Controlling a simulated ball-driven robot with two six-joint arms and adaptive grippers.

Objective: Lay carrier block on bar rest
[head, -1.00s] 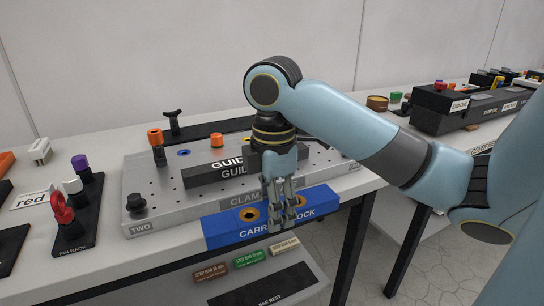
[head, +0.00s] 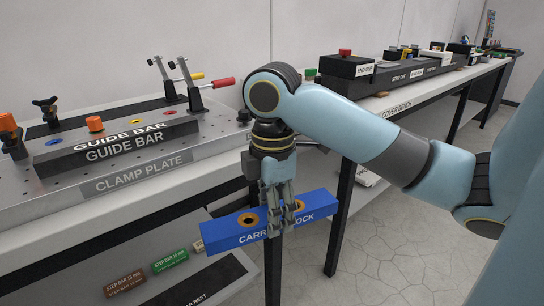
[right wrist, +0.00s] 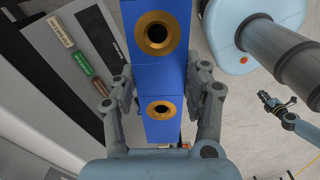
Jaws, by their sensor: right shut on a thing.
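My right gripper (head: 278,212) is shut on the blue carrier block (head: 232,232), holding it level in the air in front of the bench. The block has brass-ringed holes. In the right wrist view the block (right wrist: 158,75) runs between the fingers (right wrist: 160,95). The bar rest (head: 215,282) is a dark strip on the lower shelf, to the left of and below the block, partly cut off by the head view's bottom edge. The block is apart from it. A small gripper, seemingly my left one (right wrist: 275,104), shows at the right of the wrist view; its jaws are unclear.
Step bars (head: 170,261) lie on the lower shelf beside the bar rest. Above, the clamp plate (head: 135,178) carries the guide bar (head: 115,148) and several clamps and knobs. A bench leg (head: 340,218) stands right of the block. The cover bench (head: 410,100) extends behind my arm.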

